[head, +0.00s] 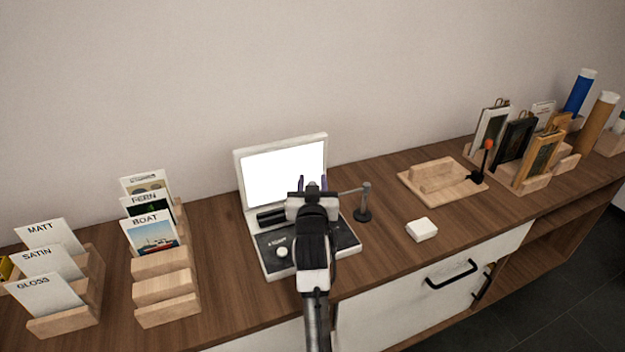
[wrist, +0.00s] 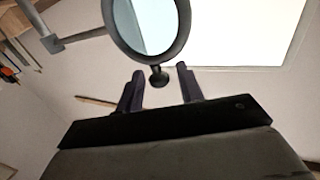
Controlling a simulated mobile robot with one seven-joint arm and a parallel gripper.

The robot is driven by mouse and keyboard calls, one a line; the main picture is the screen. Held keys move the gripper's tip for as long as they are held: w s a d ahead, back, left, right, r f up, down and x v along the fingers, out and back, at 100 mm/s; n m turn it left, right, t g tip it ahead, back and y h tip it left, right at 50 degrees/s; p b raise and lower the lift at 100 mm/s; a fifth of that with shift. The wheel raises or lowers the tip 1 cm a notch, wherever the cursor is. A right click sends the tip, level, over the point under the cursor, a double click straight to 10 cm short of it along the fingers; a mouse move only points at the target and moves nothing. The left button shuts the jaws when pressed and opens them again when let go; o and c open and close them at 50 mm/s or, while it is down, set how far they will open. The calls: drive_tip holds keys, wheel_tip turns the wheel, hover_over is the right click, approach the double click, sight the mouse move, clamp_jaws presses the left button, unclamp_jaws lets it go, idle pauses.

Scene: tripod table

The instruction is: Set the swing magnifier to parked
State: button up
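The swing magnifier's dark post (head: 364,205) stands on the wooden counter, right of the white device, and its thin arm reaches left toward my gripper. Its lens is hidden behind my gripper in the head view. In the wrist view the round dark lens ring (wrist: 182,48) fills the top middle, with its arm (wrist: 80,38) going left and a small dark knob (wrist: 158,78) at its lower edge. My gripper (head: 312,184) is over the device; its two purple fingers (wrist: 160,86) are apart, with the knob appearing between their tips. I cannot tell whether they touch it.
The white device has an upright lit screen (head: 284,172) and a black base (head: 347,236) with a round white button (head: 282,252). A white block (head: 421,230) lies right of the post. Wooden card racks (head: 165,288) stand left; a wooden tray (head: 470,188) and framed pictures (head: 513,138) stand right.

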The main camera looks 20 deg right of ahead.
drive_tip(key=shift+w, duration=0.1)
drive_tip(key=shift+c, duration=0.5)
clamp_jaws()
